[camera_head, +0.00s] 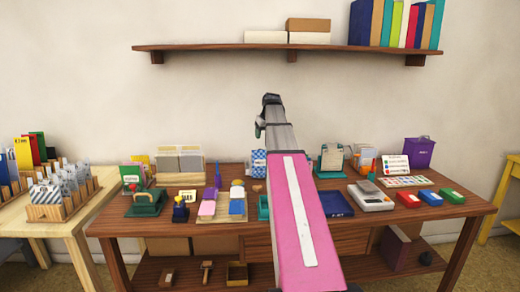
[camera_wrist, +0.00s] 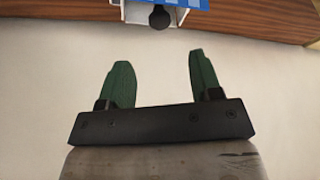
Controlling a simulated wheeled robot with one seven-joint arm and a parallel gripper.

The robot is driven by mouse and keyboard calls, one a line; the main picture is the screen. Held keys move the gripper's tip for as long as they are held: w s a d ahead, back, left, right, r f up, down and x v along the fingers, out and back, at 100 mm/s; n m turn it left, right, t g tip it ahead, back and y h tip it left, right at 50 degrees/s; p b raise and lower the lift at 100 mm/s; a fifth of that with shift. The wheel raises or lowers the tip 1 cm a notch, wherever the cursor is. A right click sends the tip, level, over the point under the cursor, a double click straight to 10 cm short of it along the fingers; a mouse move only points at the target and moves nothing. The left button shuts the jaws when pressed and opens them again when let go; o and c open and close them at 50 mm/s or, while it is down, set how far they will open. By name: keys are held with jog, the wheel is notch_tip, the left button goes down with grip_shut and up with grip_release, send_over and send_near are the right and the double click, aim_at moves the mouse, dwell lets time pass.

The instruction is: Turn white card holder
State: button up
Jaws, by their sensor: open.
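My gripper (camera_wrist: 161,72) is open in the wrist view, with two green fingers apart and nothing between them. In the head view my arm reaches up over the table, and the gripper end (camera_head: 262,122) is small and dark against the wall. A blue-and-white checked item (camera_head: 259,163) stands at the back of the table, partly hidden by my arm. In the wrist view a white body with a blue part (camera_wrist: 140,12) and a dark round knob (camera_wrist: 159,17) shows at the top edge, beyond the fingertips and cut off. I cannot tell for sure which item is the white card holder.
The wooden table (camera_head: 440,208) is crowded with inkpads, stamps and a scale (camera_head: 370,195). A wooden box of cards (camera_head: 180,163) stands at the back left. A wall shelf (camera_head: 290,50) hangs above. A pale side table (camera_head: 75,220) stands left.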

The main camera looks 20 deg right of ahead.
jog(key=x, duration=0.9)
jog(key=shift+w+f, duration=0.1)
jog(key=shift+f, duration=0.1)
jog(key=shift+a, duration=0.1)
grip_shut()
